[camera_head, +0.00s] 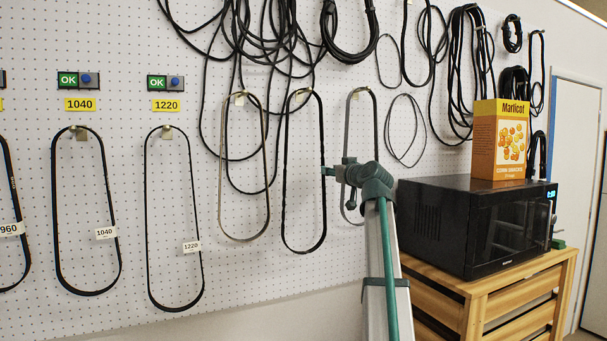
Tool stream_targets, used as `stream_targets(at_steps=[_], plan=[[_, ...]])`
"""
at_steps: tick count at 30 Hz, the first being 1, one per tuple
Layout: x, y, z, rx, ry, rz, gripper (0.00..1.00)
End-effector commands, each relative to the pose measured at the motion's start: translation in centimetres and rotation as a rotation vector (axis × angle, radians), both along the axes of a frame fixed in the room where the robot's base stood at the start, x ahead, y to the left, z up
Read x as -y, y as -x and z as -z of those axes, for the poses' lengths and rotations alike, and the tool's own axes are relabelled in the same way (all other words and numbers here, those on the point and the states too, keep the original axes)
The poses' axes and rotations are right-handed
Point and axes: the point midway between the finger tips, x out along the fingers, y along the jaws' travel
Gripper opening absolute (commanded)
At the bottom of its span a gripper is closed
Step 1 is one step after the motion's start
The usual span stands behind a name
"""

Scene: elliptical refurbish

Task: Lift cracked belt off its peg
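Several closed belts hang in long loops from pegs on a white pegboard (215,285). Two black belts carry white tags: the 1040 belt (88,292) and the 1220 belt (175,308). Part of a 960 belt (14,190) shows at the left edge. Further right hang an untagged pale, worn-looking belt (245,240), an untagged black belt (303,251) and a grey belt (375,110), partly hidden by a green clamp. No cracks can be made out, so I cannot tell which belt is cracked.
At right, a black microwave (440,225) with a Marlicot box (500,140) on top sits on a wooden stand (474,320). Coiled cables (460,75) hang above. OK signs (166,82) mark two pegs.

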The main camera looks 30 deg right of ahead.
Motion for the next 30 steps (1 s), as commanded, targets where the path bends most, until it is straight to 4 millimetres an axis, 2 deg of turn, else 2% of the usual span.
stream_targets(at_steps=[8,17,25,30], plan=[[0.4,-1.9,-0.4,-0.001,0.000,0.000,0.34],[1.1,-5.7,-0.6,-0.001,0.000,0.000,0.34],[1.1,-6.0,-0.4,-0.001,0.001,0.001,0.34],[1.1,-6.0,-0.4,-0.001,0.001,0.001,0.08]])
